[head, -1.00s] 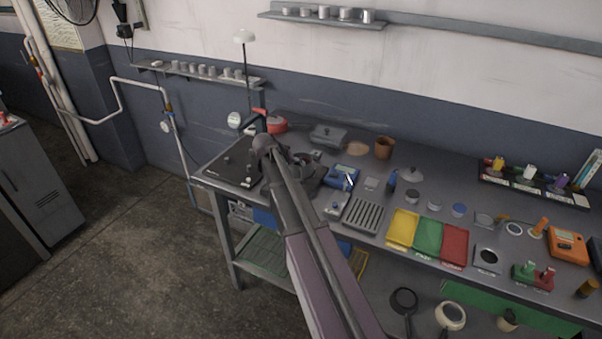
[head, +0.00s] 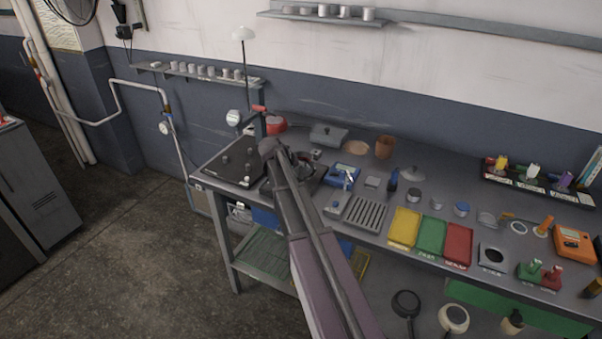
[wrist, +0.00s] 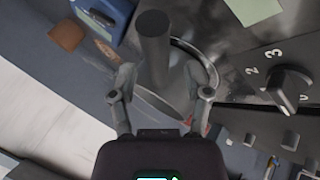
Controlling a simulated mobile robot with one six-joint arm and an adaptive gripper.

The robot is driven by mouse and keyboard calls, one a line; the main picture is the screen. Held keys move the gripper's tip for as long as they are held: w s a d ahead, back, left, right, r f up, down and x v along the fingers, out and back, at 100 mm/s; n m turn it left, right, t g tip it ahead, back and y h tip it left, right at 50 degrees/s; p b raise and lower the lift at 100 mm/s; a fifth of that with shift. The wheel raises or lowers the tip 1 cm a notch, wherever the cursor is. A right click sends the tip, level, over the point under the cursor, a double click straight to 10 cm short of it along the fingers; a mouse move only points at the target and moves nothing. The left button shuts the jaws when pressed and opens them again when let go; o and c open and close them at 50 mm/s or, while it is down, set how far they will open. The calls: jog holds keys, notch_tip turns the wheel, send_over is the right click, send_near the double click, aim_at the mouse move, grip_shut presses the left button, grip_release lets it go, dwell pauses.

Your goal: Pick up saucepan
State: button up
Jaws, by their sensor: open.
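In the wrist view, a thick dark cylindrical handle (wrist: 154,50) stands between the two fingers of my gripper (wrist: 160,84). The fingers are open, one on each side, and I see no clear contact. Behind the handle, a grey metallic round rim (wrist: 208,72) shows, seemingly the saucepan; much of it is hidden by the handle and fingers. In the head view, my arm covers the gripper and most of the saucepan, at the left end of the workbench (head: 330,157).
A knob with numerals (wrist: 288,84) is close to the right of the gripper. A black panel (head: 236,163), a red pot (head: 276,124), a grey lidded box (head: 328,134) and a blue device (head: 343,175) surround the arm. Yellow, green and red trays (head: 405,227) lie further right.

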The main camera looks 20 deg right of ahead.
jog(key=shift+w+d+f, duration=0.1)
jog(key=shift+d+f, duration=0.3)
dwell(0.3)
grip_shut()
